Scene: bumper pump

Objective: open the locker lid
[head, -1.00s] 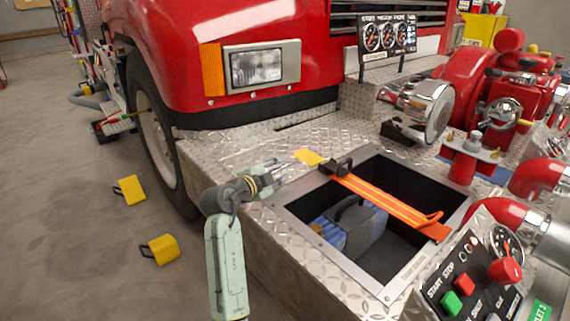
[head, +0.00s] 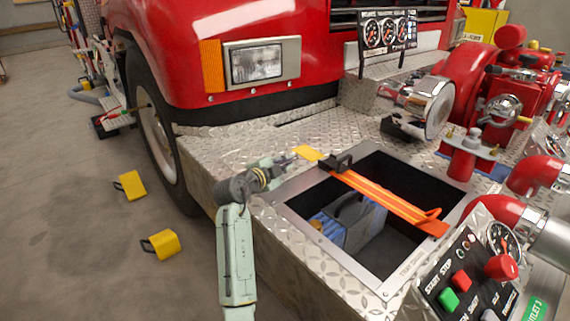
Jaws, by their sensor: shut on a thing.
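The locker (head: 325,245) is a framed rectangular recess in the tread-plate bumper. Its dark inside shows, and I cannot make out a separate lid panel over it. An orange strap (head: 385,198) runs across the opening from a black buckle (head: 337,163) on the far-left rim to the right rim. A yellow tab (head: 307,153) sticks out left of the buckle. My gripper (head: 291,163) is at the locker's left rim, beside the yellow tab, and appears shut on it; the fingertips are small and hard to see.
A blue and grey case (head: 350,222) with a black handle lies in the locker. A control panel (head: 462,278) with buttons and red pipes (head: 490,215) stand close at the right. Yellow blocks (head: 162,243) lie on the floor at left. The truck front (head: 210,60) rises behind.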

